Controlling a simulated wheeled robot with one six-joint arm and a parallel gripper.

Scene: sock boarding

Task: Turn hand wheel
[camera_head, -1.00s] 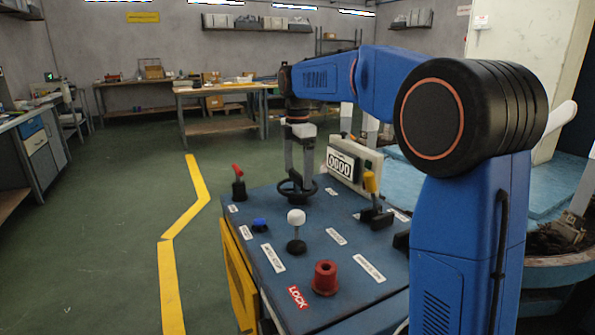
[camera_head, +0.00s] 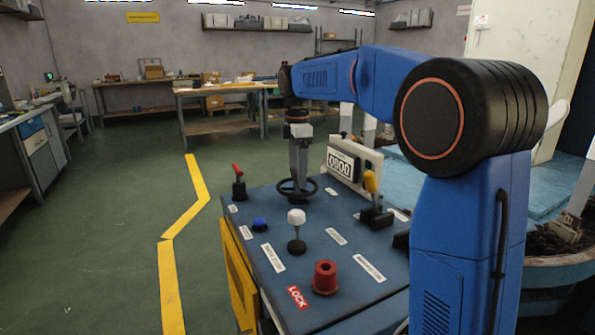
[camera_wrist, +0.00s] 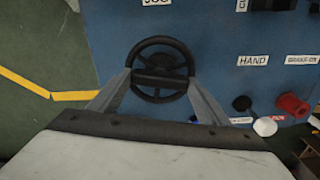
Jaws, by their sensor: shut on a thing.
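The hand wheel (camera_head: 282,193) is a dark, spoked ring lying flat on the far part of the blue control panel (camera_head: 315,262). My gripper (camera_head: 299,180) points straight down onto it, with its grey fingers at the wheel's middle. In the wrist view the wheel (camera_wrist: 160,41) shows whole, with a dark bar across its centre. The two fingers of my gripper (camera_wrist: 161,80) reach in from both sides and are shut on it. The exact contact spots are too dark to tell.
Near the wheel stand a red-handled lever (camera_head: 238,180), a white-knobbed lever (camera_head: 296,225), a yellow-handled lever (camera_head: 372,190), a blue button (camera_head: 259,224) and a counter box (camera_head: 341,165). A red knob (camera_head: 325,277) is at the panel's near end.

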